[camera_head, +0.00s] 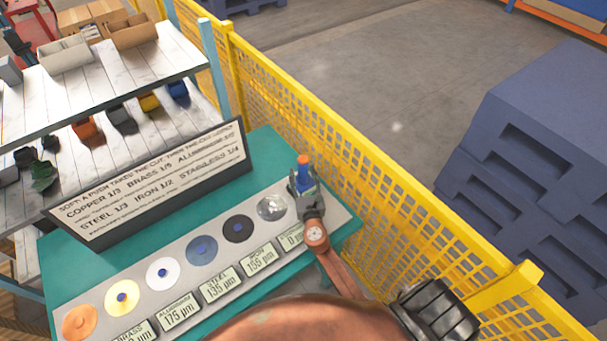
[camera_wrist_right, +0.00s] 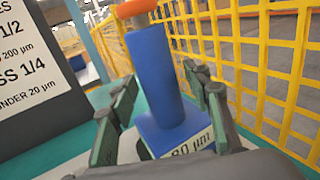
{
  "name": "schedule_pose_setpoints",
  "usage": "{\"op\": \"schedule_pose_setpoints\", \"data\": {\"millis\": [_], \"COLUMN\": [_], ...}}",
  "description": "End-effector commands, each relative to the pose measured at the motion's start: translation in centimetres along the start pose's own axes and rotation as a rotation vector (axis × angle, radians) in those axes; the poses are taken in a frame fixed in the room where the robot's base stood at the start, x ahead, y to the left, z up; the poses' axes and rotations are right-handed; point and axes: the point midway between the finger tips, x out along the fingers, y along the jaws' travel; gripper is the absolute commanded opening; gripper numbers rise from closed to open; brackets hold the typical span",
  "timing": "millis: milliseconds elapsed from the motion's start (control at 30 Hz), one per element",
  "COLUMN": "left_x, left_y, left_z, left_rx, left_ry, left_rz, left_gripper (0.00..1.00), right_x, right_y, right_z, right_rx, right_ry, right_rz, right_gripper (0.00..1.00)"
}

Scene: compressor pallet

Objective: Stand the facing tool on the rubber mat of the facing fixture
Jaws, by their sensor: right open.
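A blue upright tool (camera_head: 304,176) with an orange top stands near the right end of the grey strip on the teal table; I take it to be the facing tool. In the right wrist view the blue tool (camera_wrist_right: 158,75) has a round column on a wide square foot. My right gripper (camera_head: 303,188) is open, its fingers on either side of the column. In the wrist view the right gripper (camera_wrist_right: 162,100) shows gaps between fingers and column. I cannot pick out a rubber mat. My left gripper is not in view.
The grey strip (camera_head: 178,289) carries several coloured metal discs with thickness labels. A yellow mesh fence (camera_head: 330,135) runs close along the right side. White shelves (camera_head: 110,75) stand at the left.

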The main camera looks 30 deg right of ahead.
Motion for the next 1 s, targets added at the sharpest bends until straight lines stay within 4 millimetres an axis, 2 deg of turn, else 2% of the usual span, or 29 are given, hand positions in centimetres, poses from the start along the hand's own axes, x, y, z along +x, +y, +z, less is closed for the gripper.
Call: {"op": "schedule_pose_setpoints", "data": {"millis": [67,167,500,700,1000], "left_x": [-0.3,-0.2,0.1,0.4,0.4], "left_y": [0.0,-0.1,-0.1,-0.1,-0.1], "left_z": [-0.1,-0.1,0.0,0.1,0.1], "left_rx": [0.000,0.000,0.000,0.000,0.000], "left_ry": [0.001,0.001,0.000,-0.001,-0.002], "left_rz": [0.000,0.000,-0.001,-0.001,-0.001], "left_gripper": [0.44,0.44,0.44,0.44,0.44], "right_x": [0.0,-1.0,-8.0,-11.0,-12.1], "right_y": [0.0,0.0,-0.1,-0.1,0.0], "right_z": [0.3,0.2,0.0,0.1,0.2], "right_rx": [0.000,0.000,-0.001,-0.001,0.000], "right_ry": [0.000,0.001,0.002,0.001,-0.001], "right_rz": [0.000,0.000,-0.001,0.000,0.000], "right_gripper": [0.45,0.45,0.45,0.45,0.45]}}
